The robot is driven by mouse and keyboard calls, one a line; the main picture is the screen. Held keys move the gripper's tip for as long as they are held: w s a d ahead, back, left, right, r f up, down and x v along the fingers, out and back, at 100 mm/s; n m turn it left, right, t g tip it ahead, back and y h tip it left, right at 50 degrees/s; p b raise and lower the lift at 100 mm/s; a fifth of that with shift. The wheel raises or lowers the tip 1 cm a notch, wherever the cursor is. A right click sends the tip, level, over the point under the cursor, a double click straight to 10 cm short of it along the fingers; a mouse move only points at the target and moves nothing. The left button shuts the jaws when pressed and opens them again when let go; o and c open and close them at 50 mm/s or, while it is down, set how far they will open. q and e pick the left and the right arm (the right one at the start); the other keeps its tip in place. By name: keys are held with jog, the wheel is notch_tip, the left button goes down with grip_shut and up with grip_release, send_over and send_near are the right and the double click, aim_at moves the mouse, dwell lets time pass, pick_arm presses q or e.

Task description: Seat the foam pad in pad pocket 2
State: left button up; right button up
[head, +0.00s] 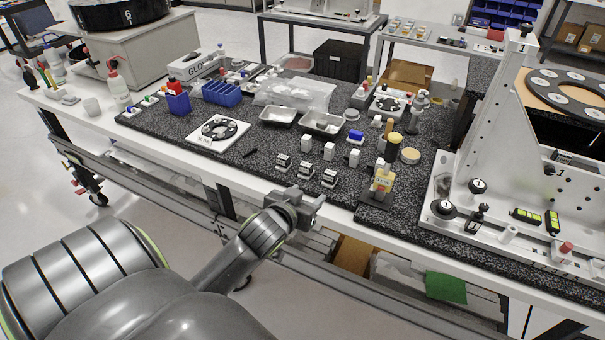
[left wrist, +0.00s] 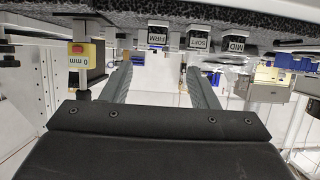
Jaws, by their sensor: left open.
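Three small dark-and-white blocks stand in a row near the front edge of the speckled black table top (head: 262,178). In the left wrist view, upside down, they read FIRM (left wrist: 157,38), SOFT (left wrist: 198,40) and MID (left wrist: 237,43). They also show in the head view, with one at the middle (head: 306,170). I cannot tell which part is foam. My left gripper (head: 312,203) is open and empty, in front of the table edge, apart from the blocks. Its fingers also show in the left wrist view (left wrist: 160,85). I cannot pick out pad pocket 2. My right gripper is out of view.
Taller white blocks (head: 329,151) stand behind. A tall white fixture (head: 505,130) is at right. A white plate with a dark ring (head: 218,131) lies at left.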

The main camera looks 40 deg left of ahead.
pick_arm(q)
jog(key=shift+v, duration=0.8)
jog(key=s+a+f+g, duration=0.1)
jog(key=s+f+g, duration=0.25)
jog(key=f, duration=1.15)
jog(key=s+a+f+g, duration=0.1)
jog(key=s+f+g, duration=0.3)
jog(key=f, duration=1.2)
jog(key=s+d+f+m+g+h, duration=0.1)
jog(key=s+f, duration=1.1)
jog(key=s, duration=0.1)
jog(key=shift+d, duration=0.4)
jog(key=shift+o, duration=0.5)
jog(key=s+d+f+g, duration=0.1)
jog(key=s+f, duration=0.3)
jog(key=s, duration=0.4)
jog(key=s+d+f+m+g+h, duration=0.1)
jog(key=s+d+f+g, duration=0.1)
jog(key=s, duration=0.7)
jog(key=shift+d+f, duration=0.75)
jog(key=shift+f, duration=0.15)
